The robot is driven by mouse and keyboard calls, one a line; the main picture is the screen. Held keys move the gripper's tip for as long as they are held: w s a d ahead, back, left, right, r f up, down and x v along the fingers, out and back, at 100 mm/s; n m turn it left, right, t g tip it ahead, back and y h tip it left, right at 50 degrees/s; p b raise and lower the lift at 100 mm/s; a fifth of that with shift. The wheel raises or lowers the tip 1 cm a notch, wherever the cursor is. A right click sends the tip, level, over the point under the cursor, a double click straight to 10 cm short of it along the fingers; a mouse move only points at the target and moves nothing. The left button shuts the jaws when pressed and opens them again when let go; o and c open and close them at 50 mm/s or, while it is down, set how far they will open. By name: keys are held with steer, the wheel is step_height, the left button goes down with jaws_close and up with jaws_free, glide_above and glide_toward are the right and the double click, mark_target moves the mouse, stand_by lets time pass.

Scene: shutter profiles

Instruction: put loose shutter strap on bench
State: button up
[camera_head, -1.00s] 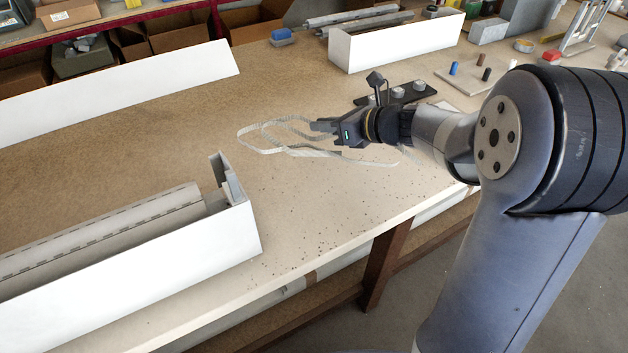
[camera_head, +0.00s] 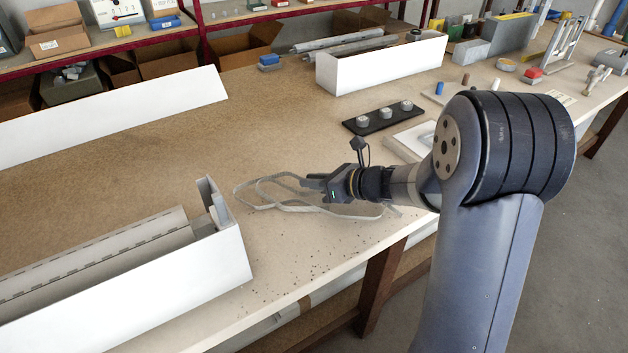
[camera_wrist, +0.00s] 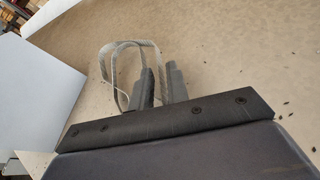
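The loose shutter strap (camera_head: 262,206) is a pale grey band bent into long loops. In the head view it lies at or just above the wooden bench (camera_head: 300,255); I cannot tell how much of it touches. My gripper (camera_head: 310,184) is low over the middle of the bench and shut on the strap, with loops extending left and a tail trailing right beneath the gripper. In the wrist view, the strap (camera_wrist: 116,75) loops up and left from between the two dark fingers (camera_wrist: 160,85). The pinched part is mostly hidden by the fingers.
A white shutter box (camera_head: 200,285) with a slatted profile stands at front left. Another white box (camera_head: 385,65) holds grey profiles at the back. A black plate with knobs (camera_head: 384,118) lies behind my gripper. Bare bench surrounds the strap to the left and front.

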steer(key=o, duration=0.3)
steer(key=shift+o, duration=0.2)
steer(key=v, duration=1.2)
steer(key=shift+s, duration=0.1)
